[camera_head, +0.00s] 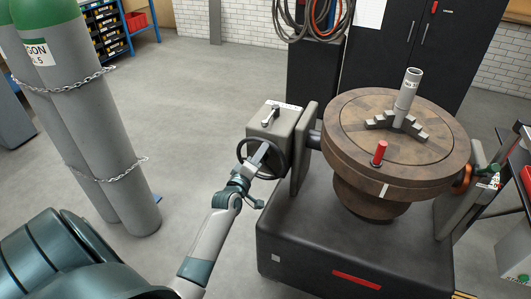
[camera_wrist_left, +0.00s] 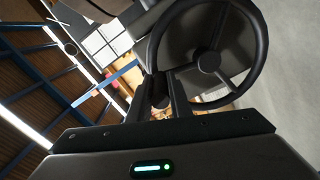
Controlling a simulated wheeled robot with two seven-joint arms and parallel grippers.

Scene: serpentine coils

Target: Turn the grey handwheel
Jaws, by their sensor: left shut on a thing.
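The handwheel (camera_head: 241,149) is a dark grey ring with spokes on the side of a grey gearbox (camera_head: 272,120), left of the round turntable. In the left wrist view its hub (camera_wrist_left: 208,61), spokes and thick rim show large at upper right. My left gripper (camera_head: 259,157) reaches the wheel from the front. In the left wrist view its two fingers (camera_wrist_left: 160,92) are shut on the handwheel at its lower left edge, around a dark round part. The fingers hide part of the rim there. My right gripper is not in view.
A brown round turntable (camera_head: 347,140) with a grey chuck and red peg stands on a dark base (camera_head: 330,255). Chained gas cylinders (camera_head: 100,150) stand at left. Black cabinets and hanging hoses are behind. Grey floor (camera_head: 195,90) is clear between cylinders and machine.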

